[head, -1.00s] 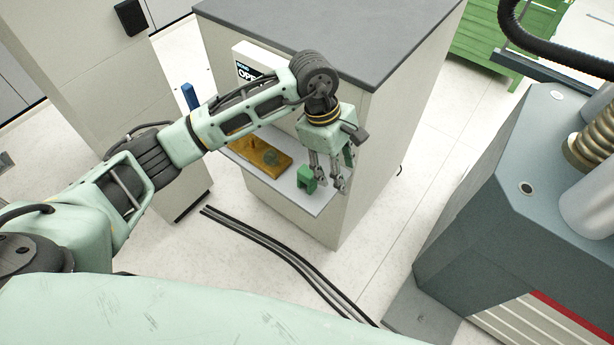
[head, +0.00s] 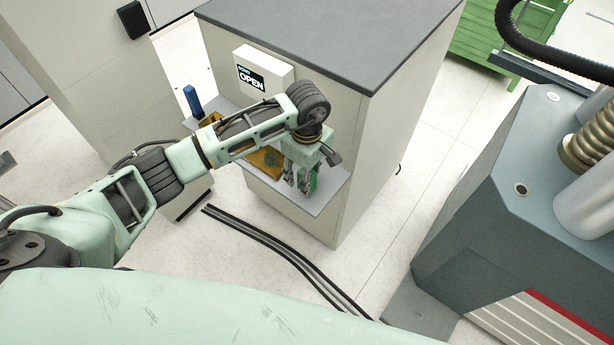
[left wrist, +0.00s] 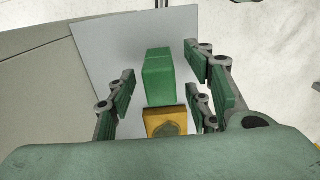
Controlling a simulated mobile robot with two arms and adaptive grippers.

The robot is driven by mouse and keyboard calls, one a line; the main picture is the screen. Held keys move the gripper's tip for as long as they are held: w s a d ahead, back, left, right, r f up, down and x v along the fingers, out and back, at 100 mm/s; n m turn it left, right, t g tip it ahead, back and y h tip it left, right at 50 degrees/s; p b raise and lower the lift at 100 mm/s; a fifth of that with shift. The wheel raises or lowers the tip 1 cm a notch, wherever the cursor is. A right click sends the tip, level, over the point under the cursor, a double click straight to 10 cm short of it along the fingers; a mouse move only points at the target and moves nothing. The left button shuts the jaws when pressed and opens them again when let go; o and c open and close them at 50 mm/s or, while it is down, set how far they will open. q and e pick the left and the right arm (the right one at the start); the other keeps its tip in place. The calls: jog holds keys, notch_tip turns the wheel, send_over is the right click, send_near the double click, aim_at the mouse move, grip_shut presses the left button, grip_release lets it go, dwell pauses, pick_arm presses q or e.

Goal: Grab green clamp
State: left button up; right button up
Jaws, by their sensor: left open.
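The green clamp (left wrist: 159,76) is a small green block standing on the grey shelf. In the left wrist view it lies between the spread fingers of my left gripper (left wrist: 166,95), slightly ahead of them, with gaps on both sides. In the head view the left gripper (head: 298,186) is low over the shelf, and its fingers hide much of the green clamp (head: 312,181). The left gripper is open and holds nothing. My right gripper is in neither view.
The grey shelf (head: 322,203) juts from a cabinet with a dark top (head: 330,30). A yellow-orange block (left wrist: 167,123) lies beside the clamp. A blue object (head: 192,99) stands at the shelf's left end. An "OPEN" sign box (head: 262,72) is above. Cables (head: 270,243) cross the floor.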

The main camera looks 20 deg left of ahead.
pick_arm(q)
grip_shut()
dwell(0.3)
jog(key=shift+r, duration=0.15)
